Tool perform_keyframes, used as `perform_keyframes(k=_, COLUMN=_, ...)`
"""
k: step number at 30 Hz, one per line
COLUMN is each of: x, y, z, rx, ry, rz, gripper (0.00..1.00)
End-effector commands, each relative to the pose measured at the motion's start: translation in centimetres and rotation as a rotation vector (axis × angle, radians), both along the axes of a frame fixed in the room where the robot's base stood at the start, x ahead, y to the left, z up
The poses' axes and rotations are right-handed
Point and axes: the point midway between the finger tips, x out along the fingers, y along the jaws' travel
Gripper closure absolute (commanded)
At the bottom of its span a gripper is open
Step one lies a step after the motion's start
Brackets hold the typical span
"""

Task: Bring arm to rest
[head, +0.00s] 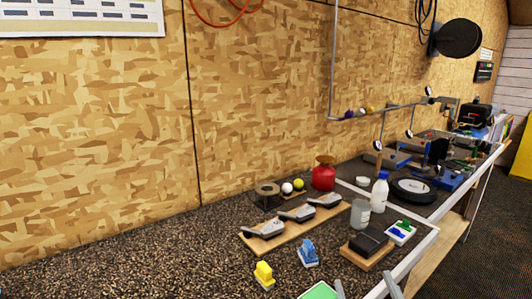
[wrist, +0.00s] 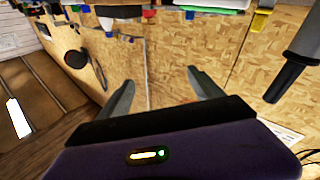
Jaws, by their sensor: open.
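My gripper (wrist: 161,76) shows in the wrist view with its two grey fingers spread apart and nothing between them. That view is turned over, with the plywood wall behind the fingers and bench things along the top edge. In the head view, two grey tips that look like my gripper's fingers (head: 366,283) rise from the bottom edge, near the bench's front right edge. The rest of my arm is hidden there. A dark grip-like rod (wrist: 290,70) is at the right of the wrist view, apart from the fingers.
The speckled bench (head: 130,258) is bare at left. A wooden board (head: 290,230) holds several club heads. Nearby stand a red canister (head: 324,178), a white bottle (head: 379,192), a black block (head: 368,241), a yellow piece (head: 264,274) and a blue piece (head: 308,252).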

Motion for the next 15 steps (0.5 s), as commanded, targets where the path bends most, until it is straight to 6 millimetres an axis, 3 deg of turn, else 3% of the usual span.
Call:
perform_keyframes(k=1, x=-2.1, y=-0.1, z=-1.1, rx=-0.008, ry=0.005, rz=0.020, gripper=0.25)
perform_keyframes(k=6, x=-8.5, y=0.2, z=-3.2, rx=-0.007, ry=0.011, rz=0.083, gripper=0.25)
perform_keyframes(k=15, x=-19.5, y=0.0, z=-5.4, rx=0.069, ry=0.076, rz=0.126, gripper=0.25)
